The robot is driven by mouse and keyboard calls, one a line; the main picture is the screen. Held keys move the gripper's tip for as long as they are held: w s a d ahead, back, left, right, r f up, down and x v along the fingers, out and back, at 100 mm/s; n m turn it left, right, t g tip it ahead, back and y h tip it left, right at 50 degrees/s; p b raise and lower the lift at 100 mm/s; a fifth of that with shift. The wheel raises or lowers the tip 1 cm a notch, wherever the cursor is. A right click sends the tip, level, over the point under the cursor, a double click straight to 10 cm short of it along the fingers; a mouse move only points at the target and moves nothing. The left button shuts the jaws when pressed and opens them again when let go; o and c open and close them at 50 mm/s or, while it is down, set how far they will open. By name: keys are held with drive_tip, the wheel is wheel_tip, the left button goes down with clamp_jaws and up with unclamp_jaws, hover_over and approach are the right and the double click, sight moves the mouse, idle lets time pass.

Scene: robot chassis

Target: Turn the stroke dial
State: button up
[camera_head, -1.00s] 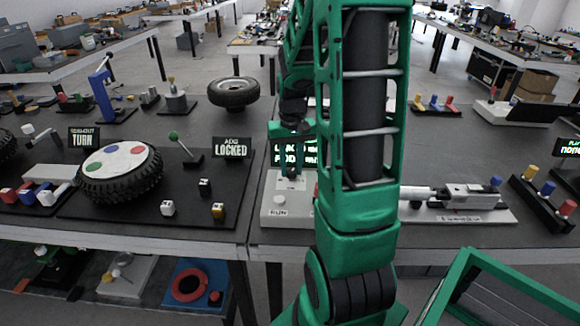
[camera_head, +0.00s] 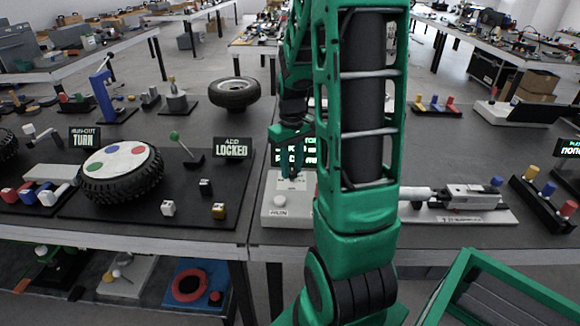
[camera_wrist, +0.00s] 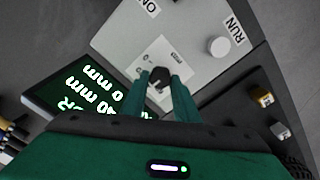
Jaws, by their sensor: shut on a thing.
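The stroke dial is a small black knob (camera_wrist: 159,74) on a white plate of a light grey control box (camera_wrist: 190,35), seen in the wrist view. My gripper (camera_wrist: 160,82) is over it, with its two green fingers closed on the knob's sides. In the head view my gripper (camera_head: 291,168) points down at the same control box (camera_head: 299,207), and the knob is hidden there. A display (camera_wrist: 90,88) beside the box shows green and white text, including "40 mm" and "0 mm".
A white button (camera_wrist: 219,46) labelled RUN is on the same box. A white and grey cylinder unit (camera_head: 455,197) lies to the right. A black board with a wheel (camera_head: 122,172) and small cubes is to the left. My arm hides part of the bench.

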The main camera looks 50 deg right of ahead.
drive_tip(key=shift+w+r, duration=0.1)
drive_tip(key=shift+w, duration=0.1)
drive_tip(key=o, duration=1.1)
drive_tip(key=shift+c, duration=0.2)
drive_tip(key=shift+s, duration=0.1)
wheel_tip(320, 180, up, 11)
drive_tip(key=shift+f, duration=0.2)
drive_tip(key=shift+a, duration=0.1)
drive_tip(key=s+a+f+m, duration=0.1)
drive_tip(key=s+a+m, duration=0.1)
drive_tip(key=s+a, duration=0.3)
drive_tip(key=s+a+m, duration=0.2)
drive_tip(key=s+a, duration=0.4)
drive_tip(key=s, duration=0.8)
drive_tip(key=shift+f, duration=0.4)
